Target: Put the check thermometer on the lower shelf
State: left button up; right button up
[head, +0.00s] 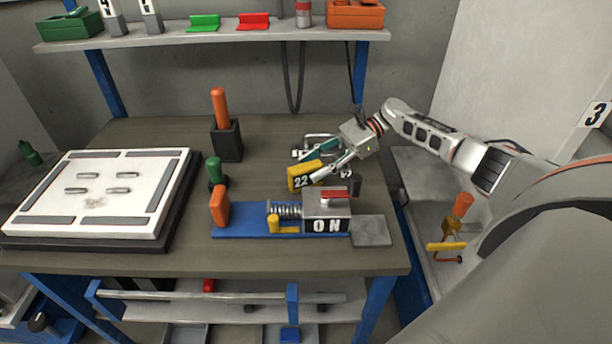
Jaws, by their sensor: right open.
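A small yellow block marked "22" (303,175), which looks like the check thermometer, is on the workbench, just behind the device marked "ON". My right gripper (312,166) comes in from the right with its fingers apart, its tips at the yellow block. I cannot tell whether they touch it. The lower shelf (190,311) is under the bench top, behind a front rail. My left gripper is not in view.
The blue-based device marked "ON" (327,226) stands in front of the yellow block. A black holder with an orange handle (219,106) and a green-handled piece (215,172) stand left. A white plate (97,205) fills the bench's left side. An upper shelf (225,36) overhangs the back.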

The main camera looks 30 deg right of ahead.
aim_at(289, 182)
jog(key=shift+x, duration=1.5)
jog(key=shift+f, duration=0.1)
grip_shut()
